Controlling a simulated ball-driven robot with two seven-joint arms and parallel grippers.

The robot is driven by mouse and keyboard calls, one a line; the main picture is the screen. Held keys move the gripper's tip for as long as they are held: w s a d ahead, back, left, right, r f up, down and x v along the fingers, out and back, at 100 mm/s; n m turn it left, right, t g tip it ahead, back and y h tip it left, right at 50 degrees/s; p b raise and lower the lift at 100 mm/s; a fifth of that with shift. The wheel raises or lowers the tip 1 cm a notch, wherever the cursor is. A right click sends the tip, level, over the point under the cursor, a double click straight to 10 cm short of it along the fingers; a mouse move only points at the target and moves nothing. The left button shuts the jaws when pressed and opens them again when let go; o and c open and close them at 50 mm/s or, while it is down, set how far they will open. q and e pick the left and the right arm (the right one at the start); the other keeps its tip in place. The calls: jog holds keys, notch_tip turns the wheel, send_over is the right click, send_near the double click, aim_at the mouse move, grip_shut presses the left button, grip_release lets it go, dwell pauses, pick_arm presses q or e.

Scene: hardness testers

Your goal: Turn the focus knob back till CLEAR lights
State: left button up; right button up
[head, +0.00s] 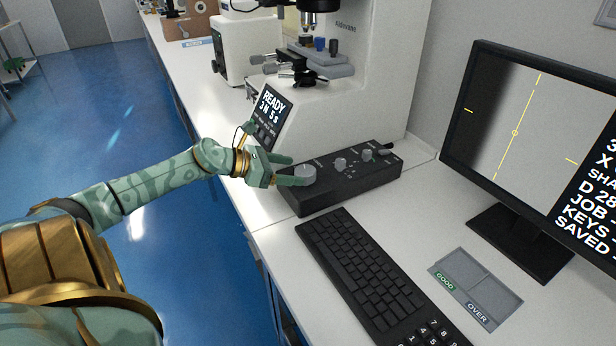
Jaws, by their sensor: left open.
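The black control box (340,180) lies on the bench in front of the tester. A large grey knob (306,173) stands at its left end, with smaller knobs (341,164) further right. I cannot read which knob is the focus knob. My left gripper (298,170) is open at the large knob, one finger on its far side and one on its near side; I cannot tell whether they touch it. The monitor (490,125) shows a blurred dark-to-light picture with yellow marks, and text cut off at the right edge. No CLEAR light is visible. My right gripper is not in view.
The hardness tester (375,70) stands behind the box, its small screen (270,112) reading READY. A black keyboard (370,275) lies in front of the box. A grey tray (476,283) marked GOOD and OVER is right of the keyboard. The bench edge drops to blue floor at left.

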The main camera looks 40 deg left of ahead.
aim_at(299, 171)
pick_arm(q)
jog(key=b+x, duration=0.1)
jog(key=x, duration=0.4)
jog(key=shift+r, duration=0.1)
